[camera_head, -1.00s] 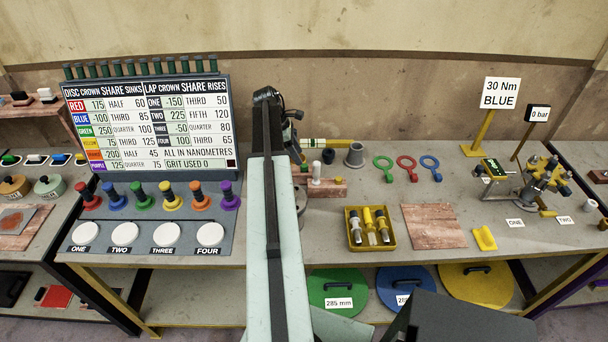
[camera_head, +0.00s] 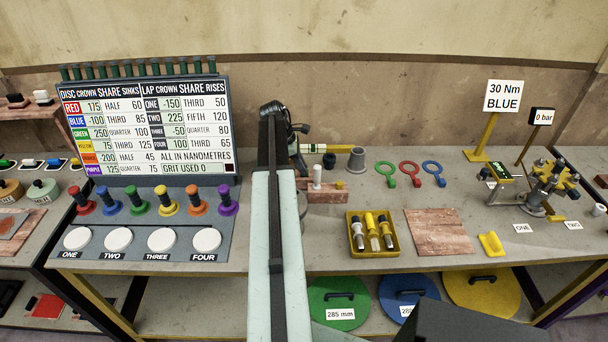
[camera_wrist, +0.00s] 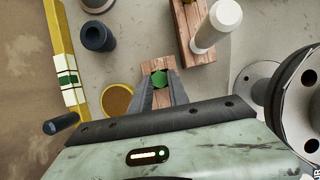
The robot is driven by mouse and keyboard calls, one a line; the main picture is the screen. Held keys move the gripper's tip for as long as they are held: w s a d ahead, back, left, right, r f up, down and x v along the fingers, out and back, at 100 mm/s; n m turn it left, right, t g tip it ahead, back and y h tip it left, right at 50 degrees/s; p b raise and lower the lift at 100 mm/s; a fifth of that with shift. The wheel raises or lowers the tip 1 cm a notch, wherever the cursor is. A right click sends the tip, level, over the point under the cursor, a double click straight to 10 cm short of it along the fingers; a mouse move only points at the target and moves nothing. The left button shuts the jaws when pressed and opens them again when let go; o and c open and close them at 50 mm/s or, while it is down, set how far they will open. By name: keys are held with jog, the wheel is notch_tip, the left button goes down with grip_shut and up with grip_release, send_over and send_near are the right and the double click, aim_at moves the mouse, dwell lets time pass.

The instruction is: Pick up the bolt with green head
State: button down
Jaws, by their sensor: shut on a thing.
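The green hex head of the bolt (camera_wrist: 159,78) shows between the tips of my gripper (camera_wrist: 160,86) in the wrist view. The two grey fingers are closed on it from both sides. The bolt's shank is hidden beneath the head. A reddish wooden block (camera_wrist: 154,66) lies behind the head; I cannot tell whether the bolt still touches it. In the head view my arm hides the bolt and most of my gripper.
A white peg (camera_wrist: 217,25) stands on a wooden block (camera_wrist: 190,42) close to the right of my gripper. A dark cup (camera_wrist: 97,36) and a yellow round part (camera_wrist: 117,100) are at its left. A grey flanged part (camera_head: 356,160) stands nearby on the bench.

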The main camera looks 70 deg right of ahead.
notch_tip(320, 180, up, 15)
jog(key=p, duration=1.5)
